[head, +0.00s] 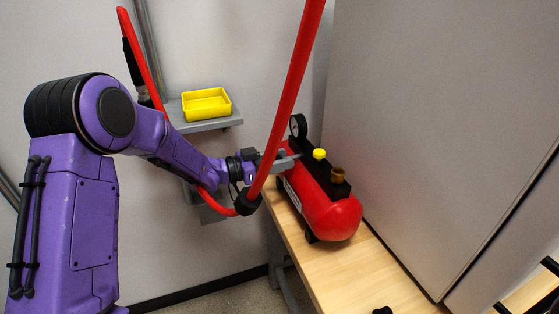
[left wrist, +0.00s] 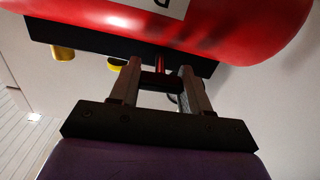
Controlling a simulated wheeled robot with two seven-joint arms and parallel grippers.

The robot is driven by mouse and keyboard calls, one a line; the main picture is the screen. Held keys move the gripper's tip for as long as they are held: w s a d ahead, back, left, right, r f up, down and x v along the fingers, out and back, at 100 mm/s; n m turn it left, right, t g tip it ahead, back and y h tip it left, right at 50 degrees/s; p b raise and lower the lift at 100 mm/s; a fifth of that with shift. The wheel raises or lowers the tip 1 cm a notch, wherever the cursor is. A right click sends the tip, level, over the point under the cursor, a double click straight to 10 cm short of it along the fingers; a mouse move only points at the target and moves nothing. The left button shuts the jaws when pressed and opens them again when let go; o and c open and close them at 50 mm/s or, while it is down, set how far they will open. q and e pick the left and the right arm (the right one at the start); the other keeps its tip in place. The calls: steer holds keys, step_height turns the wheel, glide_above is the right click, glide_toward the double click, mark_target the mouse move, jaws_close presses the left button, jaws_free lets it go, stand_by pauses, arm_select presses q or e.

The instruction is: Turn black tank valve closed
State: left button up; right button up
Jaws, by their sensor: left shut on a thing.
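A red air tank (head: 335,215) lies on a wooden bench, with a black top block (head: 327,180) carrying a yellow knob (head: 319,154), a brass fitting (head: 337,174) and a round gauge (head: 298,126). My left gripper (head: 288,160) is at the tank's far left end, beside the block. In the left wrist view the tank (left wrist: 215,22) appears upside down. There my left gripper (left wrist: 160,75) is shut on a small black part between its fingers, apparently the black valve (left wrist: 160,80). The fingers hide most of it, so its turn angle cannot be told. My right gripper is not in view.
A red hose (head: 290,85) hangs down in front of my left wrist and loops back by a black fitting. A yellow bin (head: 206,104) sits on a grey wall shelf (head: 205,126). A tall grey panel (head: 430,120) stands close behind the bench (head: 375,280).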

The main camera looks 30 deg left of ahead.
arm_select(q)
steer(key=shift+f+m, duration=0.1)
steer(key=shift+m, duration=0.3)
steer(key=o, duration=0.8)
steer(key=b+v, duration=0.1)
steer(key=v, duration=0.9)
steer(key=shift+s+a, duration=0.15)
steer(key=shift+s, duration=0.1)
steer(key=shift+w, duration=0.1)
